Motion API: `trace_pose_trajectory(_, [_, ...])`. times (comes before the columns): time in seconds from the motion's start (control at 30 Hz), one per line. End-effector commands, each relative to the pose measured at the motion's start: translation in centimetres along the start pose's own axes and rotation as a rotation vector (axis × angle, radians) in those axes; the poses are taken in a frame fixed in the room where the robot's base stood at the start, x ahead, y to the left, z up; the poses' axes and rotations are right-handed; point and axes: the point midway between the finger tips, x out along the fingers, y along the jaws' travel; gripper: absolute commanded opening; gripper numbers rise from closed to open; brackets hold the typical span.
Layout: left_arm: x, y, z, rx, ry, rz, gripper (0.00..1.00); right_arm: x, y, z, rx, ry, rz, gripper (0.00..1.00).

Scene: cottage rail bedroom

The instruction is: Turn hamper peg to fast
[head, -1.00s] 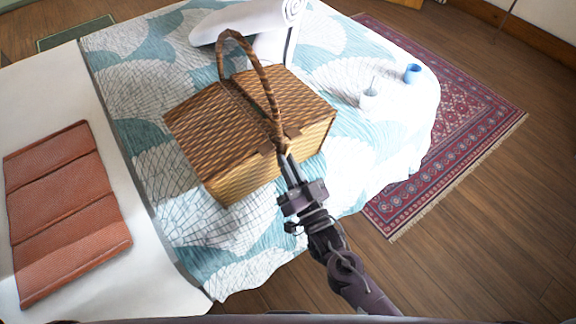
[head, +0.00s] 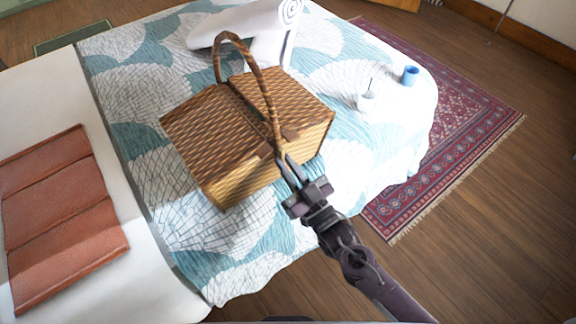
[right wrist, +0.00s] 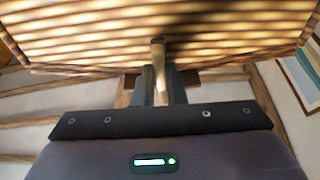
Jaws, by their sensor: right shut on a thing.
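The wicker hamper (head: 240,105) sits on the bed with its lid down and its tall handle arched over the top. My right gripper (head: 285,163) is at the hamper's near front side, below the foot of the handle. In the right wrist view the hamper's woven side (right wrist: 80,40) fills the top. A small wooden peg (right wrist: 159,72) sticks out from it between the two fingers, and the gripper (right wrist: 160,88) is shut on it. In the head view the fingers hide the peg. My left gripper is not in view.
A folded rust-coloured cloth (head: 65,215) lies at left.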

Motion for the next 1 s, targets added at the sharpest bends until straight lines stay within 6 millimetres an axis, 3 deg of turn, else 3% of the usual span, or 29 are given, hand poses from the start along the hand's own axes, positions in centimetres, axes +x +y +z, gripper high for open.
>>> trace_pose_trajectory(0.2, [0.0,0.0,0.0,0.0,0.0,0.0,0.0,-0.1,0.0,0.1,-0.001,-0.003,0.0,0.0])
trace_pose_trajectory(0.23, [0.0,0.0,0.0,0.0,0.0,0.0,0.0,-0.1,0.0,0.1,-0.001,-0.003,0.0,0.13])
trace_pose_trajectory(0.4, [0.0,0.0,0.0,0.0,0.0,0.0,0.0,-0.1,0.0,0.1,0.0,-0.002,0.0,0.33])
trace_pose_trajectory(0.73, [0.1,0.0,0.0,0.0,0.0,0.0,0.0,-0.6,0.0,0.1,0.0,-0.003,0.0,0.33])
trace_pose_trajectory(1.0, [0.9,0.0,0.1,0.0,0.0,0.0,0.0,-5.0,0.0,0.3,0.0,-0.004,0.0,0.33])
